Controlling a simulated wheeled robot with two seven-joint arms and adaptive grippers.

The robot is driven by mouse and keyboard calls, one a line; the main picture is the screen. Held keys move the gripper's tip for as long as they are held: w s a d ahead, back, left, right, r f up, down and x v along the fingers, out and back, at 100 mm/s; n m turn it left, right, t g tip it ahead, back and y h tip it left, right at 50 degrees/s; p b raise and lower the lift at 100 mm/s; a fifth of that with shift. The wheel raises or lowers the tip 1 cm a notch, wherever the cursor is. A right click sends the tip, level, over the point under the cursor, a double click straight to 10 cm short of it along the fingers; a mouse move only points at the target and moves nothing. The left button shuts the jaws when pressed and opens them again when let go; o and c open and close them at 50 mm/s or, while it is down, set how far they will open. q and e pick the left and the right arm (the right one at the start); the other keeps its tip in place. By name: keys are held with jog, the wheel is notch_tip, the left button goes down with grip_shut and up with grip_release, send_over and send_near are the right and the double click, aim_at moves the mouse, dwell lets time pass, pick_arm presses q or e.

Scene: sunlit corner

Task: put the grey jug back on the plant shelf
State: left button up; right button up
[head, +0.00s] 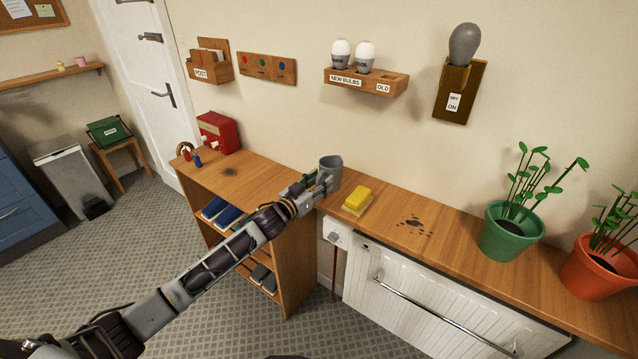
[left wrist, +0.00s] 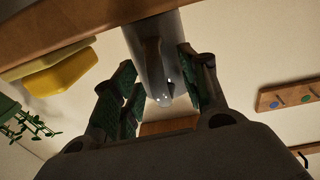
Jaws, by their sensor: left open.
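The jug's base is partly hidden by my gripper in the head view. My right gripper is not in view.
A yellow sponge (head: 357,198) lies right of the jug; it also shows in the left wrist view (left wrist: 62,73). Dark crumbs (head: 414,225) lie further right, then a green plant pot (head: 508,232) and an orange pot (head: 598,265). A white radiator (head: 430,310) is below.

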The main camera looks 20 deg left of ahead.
pick_arm(q)
jog(key=shift+r, duration=0.15)
jog(key=shift+s, duration=0.1)
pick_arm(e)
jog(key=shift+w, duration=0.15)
pick_arm(q)
jog(key=shift+s+a, duration=0.2)
jog(key=shift+s, duration=0.15)
jog(key=shift+s+a, duration=0.2)
jog(key=shift+s, duration=0.35)
jog(key=shift+v, duration=4.9)
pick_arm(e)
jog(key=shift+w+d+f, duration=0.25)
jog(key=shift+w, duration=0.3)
